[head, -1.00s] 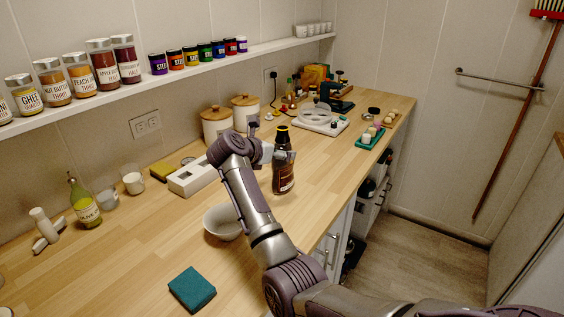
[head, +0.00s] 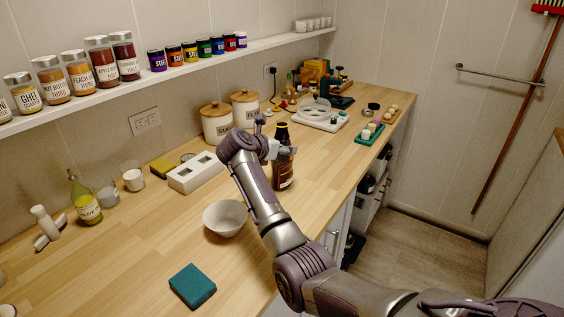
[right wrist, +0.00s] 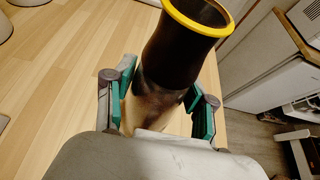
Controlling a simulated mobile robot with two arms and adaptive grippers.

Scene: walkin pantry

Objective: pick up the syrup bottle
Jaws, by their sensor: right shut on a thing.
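The dark brown syrup bottle (head: 283,168) stands upright on the wooden counter in the head view, with a yellow-rimmed top. My right gripper (head: 285,150) is at its upper part, partly hidden behind my own arm. In the right wrist view the bottle (right wrist: 180,50) rises between the two green-padded fingers of the right gripper (right wrist: 165,115). The fingers are shut on the bottle, one on each side. Whether its base touches the counter is hard to tell. My left gripper is not in view.
A white bowl (head: 226,217) and a teal sponge (head: 192,286) lie nearer on the counter. A white block with square openings (head: 196,173) and two lidded canisters (head: 217,124) stand left of the bottle. A white appliance (head: 322,118) is behind it. Bare counter lies around the bowl.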

